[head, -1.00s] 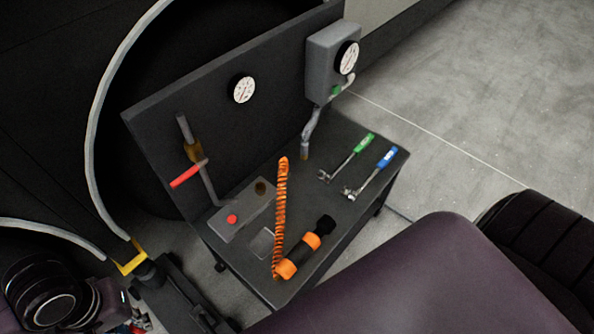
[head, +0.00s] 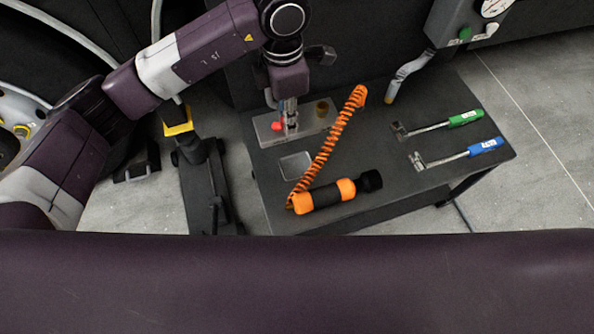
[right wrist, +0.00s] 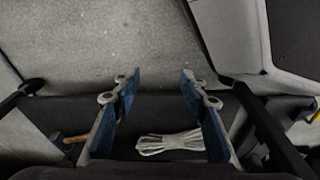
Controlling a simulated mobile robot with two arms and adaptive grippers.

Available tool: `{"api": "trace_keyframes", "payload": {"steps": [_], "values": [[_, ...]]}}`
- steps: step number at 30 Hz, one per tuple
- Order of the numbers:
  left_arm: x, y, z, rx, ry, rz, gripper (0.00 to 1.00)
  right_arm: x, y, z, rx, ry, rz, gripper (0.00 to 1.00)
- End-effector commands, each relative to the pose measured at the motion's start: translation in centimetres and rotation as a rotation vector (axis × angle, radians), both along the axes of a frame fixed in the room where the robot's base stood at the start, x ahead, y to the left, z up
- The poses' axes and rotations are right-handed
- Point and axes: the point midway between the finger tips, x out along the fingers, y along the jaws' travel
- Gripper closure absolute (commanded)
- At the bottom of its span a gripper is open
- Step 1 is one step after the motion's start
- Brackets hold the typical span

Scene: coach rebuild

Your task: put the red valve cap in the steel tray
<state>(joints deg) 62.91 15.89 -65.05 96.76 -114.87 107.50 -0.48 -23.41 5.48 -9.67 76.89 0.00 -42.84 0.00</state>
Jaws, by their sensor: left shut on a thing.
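The red valve cap (head: 278,126) shows at the fingertips of my left gripper (head: 287,120) in the head view, over the grey block on the bench. The gripper points down and is shut on the cap, partly hiding it. Whether the cap is clear of the block I cannot tell. The small, shallow steel tray (head: 295,166) lies on the bench just in front of the block and looks empty. My right gripper (right wrist: 161,78) shows only in the right wrist view, its blue-padded fingers apart with nothing held.
The grey block (head: 262,134) also bears a brass fitting (head: 322,108). Green (head: 464,118) and blue (head: 485,146) handled tools lie farther right. A white rope bundle (right wrist: 170,143) lies below my right gripper.

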Motion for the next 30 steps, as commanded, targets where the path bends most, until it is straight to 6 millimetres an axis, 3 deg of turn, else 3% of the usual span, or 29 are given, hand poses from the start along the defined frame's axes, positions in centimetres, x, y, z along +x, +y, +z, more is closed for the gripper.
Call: {"api": "trace_keyframes", "payload": {"steps": [3, 7, 10, 24, 30], "values": [[0.4, -1.4, -0.2, 0.007, 0.000, 0.131, 0.96, 0.3, 0.0, -0.8, 0.001, -0.002, -0.001, 0.60], [0.6, -2.1, -0.1, 0.013, 0.000, 0.210, 0.96, 0.5, 0.1, -0.8, 0.001, -0.004, -0.001, 0.60], [0.6, -2.2, -1.3, 0.014, 0.003, 0.231, 0.96, 0.7, 0.1, -0.6, 0.000, -0.006, -0.001, 0.60], [0.5, -2.1, -13.2, 0.014, 0.004, 0.230, 0.96, 2.8, 0.4, 2.1, 0.003, -0.025, -0.005, 0.60], [0.6, -2.1, -15.4, 0.013, 0.002, 0.229, 0.96, 3.2, 0.5, 3.0, 0.004, -0.029, -0.006, 0.60]]}}
